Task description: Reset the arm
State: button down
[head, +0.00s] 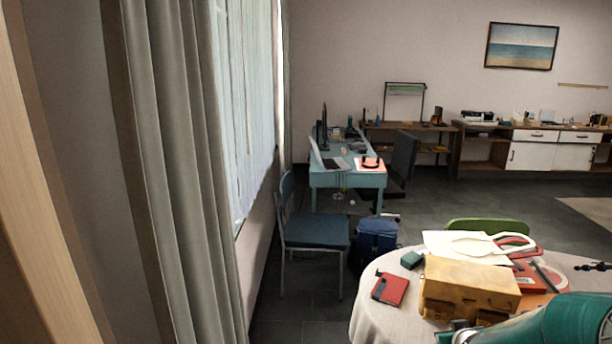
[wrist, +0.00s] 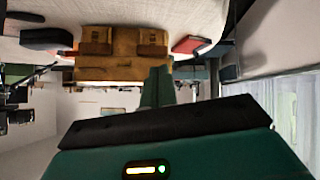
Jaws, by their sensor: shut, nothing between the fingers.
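My gripper (wrist: 158,72) shows in the wrist view, which is turned upside down. Its two green fingers are together and hold nothing. A yellow-brown bag or case (wrist: 122,42) lies beyond the fingertips in that view, apart from them as far as I can tell. In the head view a green part of my arm reaches in at the lower right, in front of the round table (head: 368,318). The same yellow-brown case (head: 468,285) stands on that table. My fingertips cannot be made out in the head view.
The table also bears a red box (head: 390,289), a small dark green box (head: 411,260), a white bag (head: 470,246) and an orange-red folder (head: 535,280). A blue chair (head: 317,232) and a dark blue bin or bag (head: 376,243) stand behind it. A curtain (head: 180,170) hangs at left.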

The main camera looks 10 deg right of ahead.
jog(key=s+a+r+n+g+y, duration=0.1)
jog(key=s+a+r+g, duration=0.15)
jog(key=a+r, duration=0.55)
jog(key=s+a+r+n+g, duration=0.1)
jog(key=s+a+r, duration=0.25)
jog(key=a, duration=0.75)
jog(key=s+a+r+y, duration=0.3)
jog(key=s+a+r, duration=0.3)
jog(key=s+a, duration=0.5)
jog(key=shift+s+a, duration=0.25)
jog(key=shift+s, duration=0.05)
jog(key=shift+r, duration=0.1)
